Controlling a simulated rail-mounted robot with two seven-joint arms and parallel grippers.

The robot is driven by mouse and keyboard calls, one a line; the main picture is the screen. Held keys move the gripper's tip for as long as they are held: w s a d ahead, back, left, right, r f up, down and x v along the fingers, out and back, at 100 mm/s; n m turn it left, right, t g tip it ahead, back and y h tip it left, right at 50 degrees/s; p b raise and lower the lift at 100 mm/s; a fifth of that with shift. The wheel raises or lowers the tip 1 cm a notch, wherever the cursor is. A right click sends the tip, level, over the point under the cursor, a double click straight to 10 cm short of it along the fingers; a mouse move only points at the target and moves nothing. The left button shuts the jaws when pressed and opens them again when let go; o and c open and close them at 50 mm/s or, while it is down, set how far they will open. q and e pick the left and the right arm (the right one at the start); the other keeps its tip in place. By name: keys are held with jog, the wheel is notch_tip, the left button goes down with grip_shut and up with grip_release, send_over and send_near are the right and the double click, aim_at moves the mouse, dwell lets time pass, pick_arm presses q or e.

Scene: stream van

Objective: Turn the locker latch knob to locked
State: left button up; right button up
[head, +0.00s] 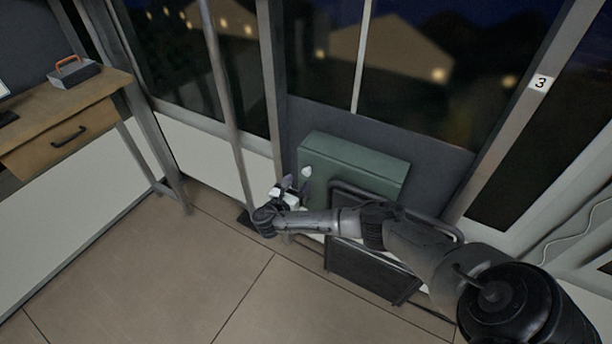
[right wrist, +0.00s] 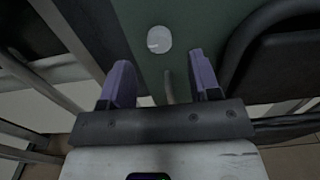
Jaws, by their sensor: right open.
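The green locker (head: 350,163) stands against the wall below the windows. A pale round disc (head: 306,172) sits on its front, near the left end. The disc also shows in the right wrist view (right wrist: 159,40), beyond the fingertips, and a thin grey-green bar (right wrist: 168,88) lies just below it, between the fingers. I cannot tell which of these is the latch knob or which way it is set. My right gripper (head: 296,186) is in front of the locker's left end, just below the disc. Its purple-grey fingers (right wrist: 159,82) are apart, with no object visibly gripped. My left gripper is out of view.
A dark folding chair (head: 370,268) with a tubular frame stands close against the locker's front, behind my right arm. A thin vertical pole (head: 232,110) rises left of the gripper. A wooden desk (head: 95,92) with an orange-handled box (head: 75,72) is at left. The floor (head: 190,275) in front is clear.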

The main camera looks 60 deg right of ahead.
aim_at(305, 173)
jog(key=d+b, duration=0.1)
jog(key=d, duration=0.4)
jog(key=shift+w, duration=0.1)
jog(key=shift+d+b, duration=0.35)
jog(key=shift+d, duration=0.2)
jog(key=shift+c, duration=0.3)
